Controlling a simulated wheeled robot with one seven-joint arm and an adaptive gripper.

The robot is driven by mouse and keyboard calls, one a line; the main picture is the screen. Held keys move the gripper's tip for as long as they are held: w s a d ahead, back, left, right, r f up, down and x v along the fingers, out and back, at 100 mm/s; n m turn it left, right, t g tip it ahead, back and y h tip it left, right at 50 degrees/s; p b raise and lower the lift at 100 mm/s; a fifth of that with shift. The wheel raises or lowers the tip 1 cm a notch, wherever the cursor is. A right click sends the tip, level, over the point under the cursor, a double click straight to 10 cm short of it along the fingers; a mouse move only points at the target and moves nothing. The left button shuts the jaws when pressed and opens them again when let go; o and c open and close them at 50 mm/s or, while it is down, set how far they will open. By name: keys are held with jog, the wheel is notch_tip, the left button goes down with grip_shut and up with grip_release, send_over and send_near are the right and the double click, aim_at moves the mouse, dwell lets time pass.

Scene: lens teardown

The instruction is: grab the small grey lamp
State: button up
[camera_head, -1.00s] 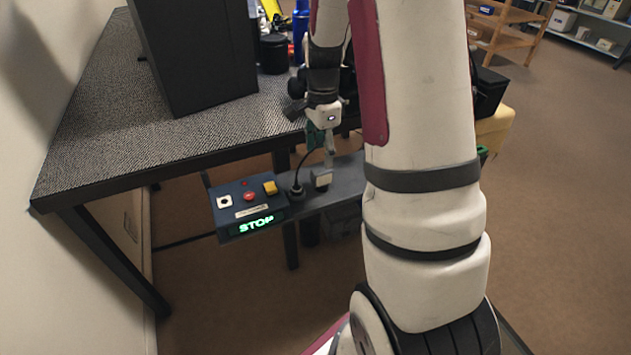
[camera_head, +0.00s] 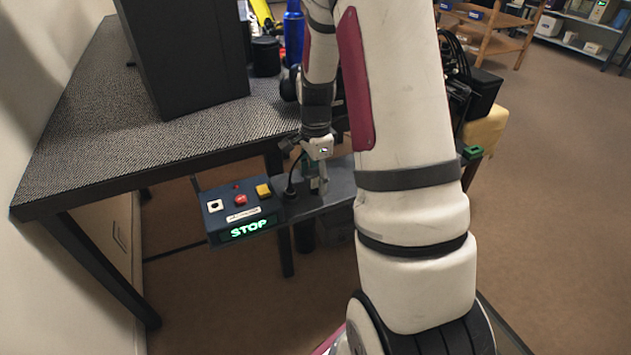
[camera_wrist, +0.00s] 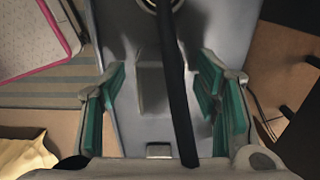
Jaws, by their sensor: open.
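A small grey block-like thing, seemingly the lamp (camera_wrist: 151,88), stands on the grey shelf surface in the wrist view. My gripper (camera_wrist: 163,85) is open, with its green-padded fingers on either side of it and gaps showing on both sides. A black cable (camera_wrist: 175,80) runs between the fingers, across the picture in front of the lamp's right side. In the head view my gripper (camera_head: 316,184) points down at the shelf, and its fingers hide most of the lamp there. I cannot tell its exact height.
A control box (camera_head: 240,214) with buttons and a lit STOP sign sits left of my gripper. The black cable rises from a round base (camera_head: 291,193) close by. The dark table (camera_head: 110,130) stands behind, carrying a large black box (camera_head: 188,60).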

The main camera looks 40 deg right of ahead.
grip_shut()
